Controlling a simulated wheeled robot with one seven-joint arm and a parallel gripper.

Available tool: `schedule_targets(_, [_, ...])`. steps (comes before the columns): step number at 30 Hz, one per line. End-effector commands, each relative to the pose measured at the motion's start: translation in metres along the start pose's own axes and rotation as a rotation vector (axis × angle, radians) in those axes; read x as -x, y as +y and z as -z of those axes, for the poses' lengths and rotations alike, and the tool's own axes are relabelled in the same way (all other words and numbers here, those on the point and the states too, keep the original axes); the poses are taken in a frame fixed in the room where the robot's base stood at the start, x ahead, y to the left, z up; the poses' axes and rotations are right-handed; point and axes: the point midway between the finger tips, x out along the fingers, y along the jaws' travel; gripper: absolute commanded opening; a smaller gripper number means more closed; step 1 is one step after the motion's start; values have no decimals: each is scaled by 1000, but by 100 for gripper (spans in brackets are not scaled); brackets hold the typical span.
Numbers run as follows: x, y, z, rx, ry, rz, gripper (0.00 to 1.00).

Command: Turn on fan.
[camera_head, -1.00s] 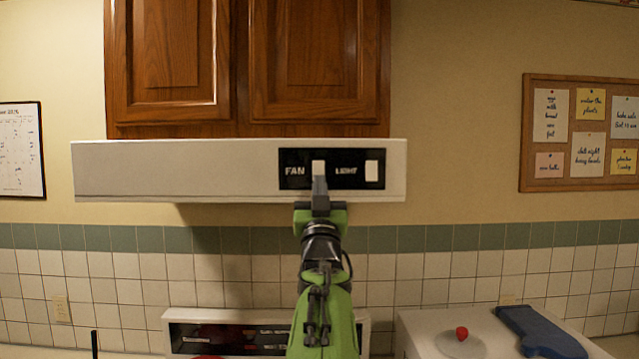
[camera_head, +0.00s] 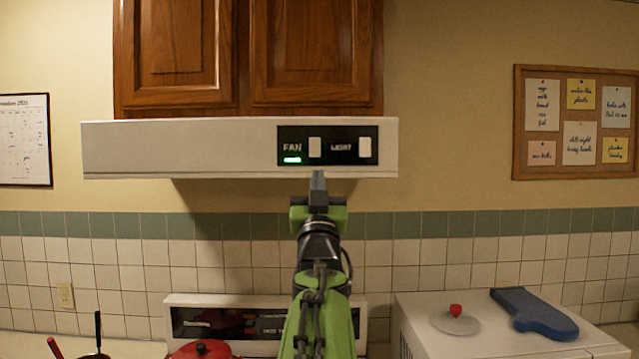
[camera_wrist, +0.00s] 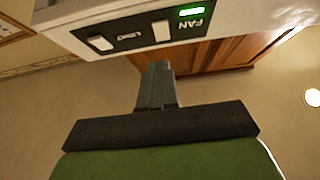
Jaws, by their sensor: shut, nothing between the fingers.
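The white range hood (camera_head: 180,150) hangs under wooden cabinets and carries a black switch panel on its front right. The fan switch (camera_head: 315,148) is a white rocker beside the FAN label. A green light (camera_head: 292,160) glows below that label, and it also shows in the wrist view (camera_wrist: 191,12). The light switch (camera_head: 364,148) is to the right, with no lit indicator beside it. My gripper (camera_head: 318,174) is shut and empty, its tips just below the fan switch in the head view. In the wrist view the fan switch (camera_wrist: 161,31) shows apart from the fingers (camera_wrist: 157,68).
Below are a stove (camera_head: 180,300) with a red-lidded pot (camera_head: 200,350) and a white box-like surface (camera_head: 440,335) with a blue mitt (camera_head: 535,314). A corkboard (camera_head: 520,120) and a calendar (camera_head: 25,140) hang on the wall.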

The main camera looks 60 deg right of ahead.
Motion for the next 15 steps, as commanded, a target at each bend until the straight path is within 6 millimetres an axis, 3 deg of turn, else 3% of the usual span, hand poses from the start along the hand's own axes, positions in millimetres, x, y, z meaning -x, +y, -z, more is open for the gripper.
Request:
schedule_targets(1, [16,-1,-10,-1,-4,1,0])
schedule_targets(6, [46,-1,-16,-1,-3,1,0])
schedule_targets(15, [57,-1,-16,-1,-3,1,0])
